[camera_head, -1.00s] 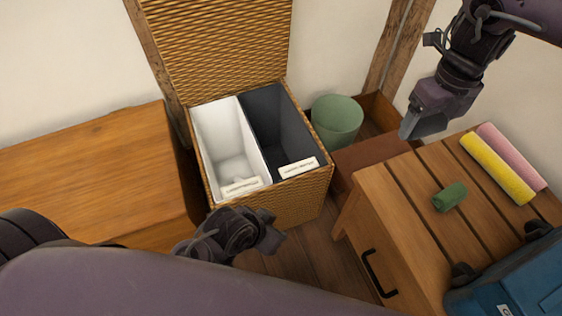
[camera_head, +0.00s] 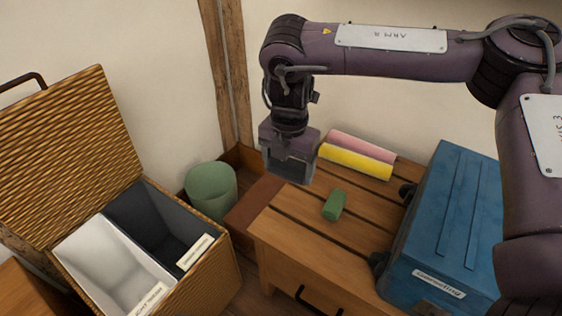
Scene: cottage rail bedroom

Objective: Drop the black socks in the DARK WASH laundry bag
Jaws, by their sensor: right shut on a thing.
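A wicker hamper holds two liner bags side by side. The dark grey bag (camera_head: 128,213), with a pale label (camera_head: 195,252) on its front edge, is the dark wash side. The white bag (camera_head: 88,250) is to its left. My right gripper (camera_head: 290,172) points down above the left back part of the wooden stand, to the right of the hamper. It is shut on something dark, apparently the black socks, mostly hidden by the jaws. No other black socks show. The inside of the dark bag is only partly visible. My left gripper is out of view.
The wooden stand (camera_head: 290,225) bears a green roll (camera_head: 334,205), a yellow roll (camera_head: 356,162), a pink roll (camera_head: 362,146) and a blue case (camera_head: 455,220). A green bin (camera_head: 211,190) stands between hamper and stand. The hamper's raised lid (camera_head: 70,150) leans at left.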

